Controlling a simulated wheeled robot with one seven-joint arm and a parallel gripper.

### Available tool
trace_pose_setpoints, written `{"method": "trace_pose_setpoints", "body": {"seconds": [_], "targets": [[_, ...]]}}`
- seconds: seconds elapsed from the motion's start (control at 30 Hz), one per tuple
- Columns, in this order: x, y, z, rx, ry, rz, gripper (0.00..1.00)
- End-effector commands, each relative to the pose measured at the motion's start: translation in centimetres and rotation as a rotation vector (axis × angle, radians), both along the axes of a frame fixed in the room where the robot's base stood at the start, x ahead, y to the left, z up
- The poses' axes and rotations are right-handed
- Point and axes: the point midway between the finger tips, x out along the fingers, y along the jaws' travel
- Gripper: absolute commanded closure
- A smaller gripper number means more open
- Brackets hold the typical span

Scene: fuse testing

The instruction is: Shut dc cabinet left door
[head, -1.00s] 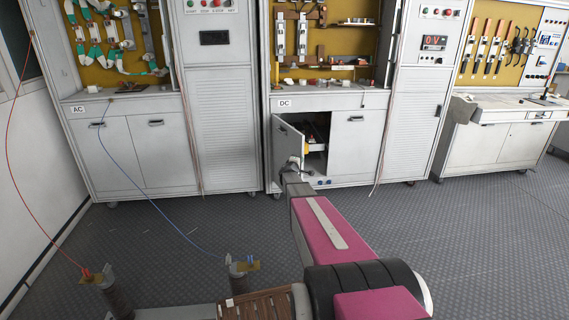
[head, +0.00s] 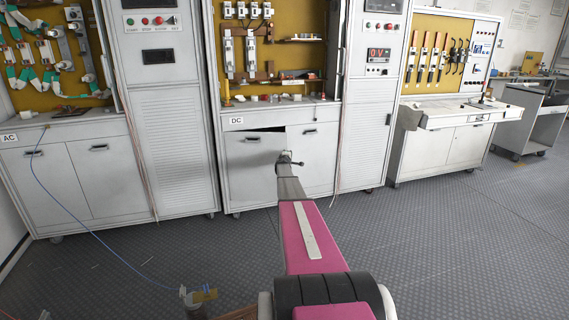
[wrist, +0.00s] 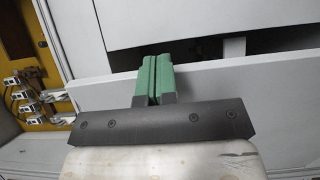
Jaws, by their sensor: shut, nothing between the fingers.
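The DC cabinet's left door (head: 250,165) is a light grey panel below the DC label in the head view. It is nearly shut, with a thin dark gap along its top edge. My gripper (head: 289,158) is in front of the lower cabinet, near the door's right side. In the wrist view, the green fingers of my gripper (wrist: 154,62) are pressed together and empty. They overlap the edge of a pale panel (wrist: 230,85), beside a dark gap. I cannot tell whether they touch it. My wrist hides part of the door's right edge.
The DC cabinet's right door (head: 312,150) looks shut. The AC cabinet (head: 95,180) stands to the left and a white workbench (head: 440,150) to the right. A blue cable (head: 75,225) hangs down to the floor at left. The grey floor (head: 440,250) is clear at right.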

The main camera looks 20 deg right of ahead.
Motion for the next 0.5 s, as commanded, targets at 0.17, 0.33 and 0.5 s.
{"method": "trace_pose_setpoints", "body": {"seconds": [0.17, 0.33, 0.5], "targets": [[4.9, -2.7, -0.1, 0.000, 0.000, -0.001, 1.00], [7.7, -3.8, 0.0, 0.000, 0.000, 0.000, 1.00], [9.1, -4.3, 0.0, 0.000, 0.000, 0.000, 1.00]]}}
